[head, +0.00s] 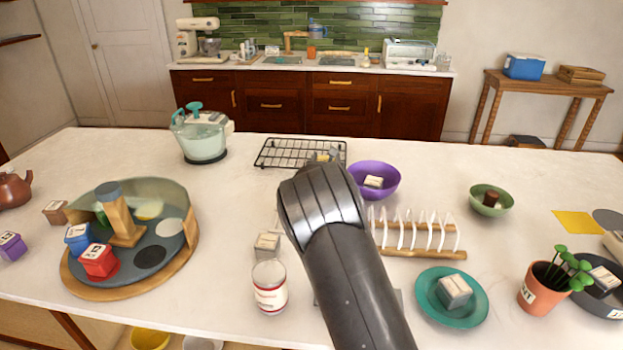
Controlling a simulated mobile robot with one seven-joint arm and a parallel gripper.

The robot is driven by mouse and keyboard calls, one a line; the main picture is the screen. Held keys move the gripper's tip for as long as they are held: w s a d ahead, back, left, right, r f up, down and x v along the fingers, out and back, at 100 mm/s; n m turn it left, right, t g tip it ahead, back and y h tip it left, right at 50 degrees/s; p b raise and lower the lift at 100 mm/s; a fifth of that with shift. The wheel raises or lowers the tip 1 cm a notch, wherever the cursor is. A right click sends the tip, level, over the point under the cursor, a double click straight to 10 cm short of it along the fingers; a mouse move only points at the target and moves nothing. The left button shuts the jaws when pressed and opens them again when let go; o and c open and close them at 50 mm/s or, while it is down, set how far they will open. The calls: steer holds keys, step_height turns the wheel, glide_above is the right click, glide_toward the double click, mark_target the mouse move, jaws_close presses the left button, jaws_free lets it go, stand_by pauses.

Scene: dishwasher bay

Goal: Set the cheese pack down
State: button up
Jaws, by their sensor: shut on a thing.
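My gripper (323,157) is at the far end of my dark arm, over the front right part of the black wire rack (285,152). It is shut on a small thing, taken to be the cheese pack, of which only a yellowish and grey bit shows. My wrist hides most of the fingers and the pack. I cannot tell whether the pack touches the rack. A purple bowl (388,190) stands just right of my gripper, with a small cream-coloured block (374,181) in it.
A toast rack (430,253), a teal plate (425,303) with a grey block and a potted plant (535,290) stand to the right. A can (269,286) and a grey box (267,244) stand left of my arm. A round tray (185,255) is farther left.

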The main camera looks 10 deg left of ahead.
steer(key=a+f, duration=0.1)
steer(key=w+a+f, duration=0.1)
steer(key=a, duration=0.2)
steer(key=shift+w+a+f, duration=0.15)
steer(key=shift+a+f, duration=0.15)
steer(key=shift+f, duration=2.1)
steer(key=shift+f, duration=0.2)
steer(key=o, duration=1.1)
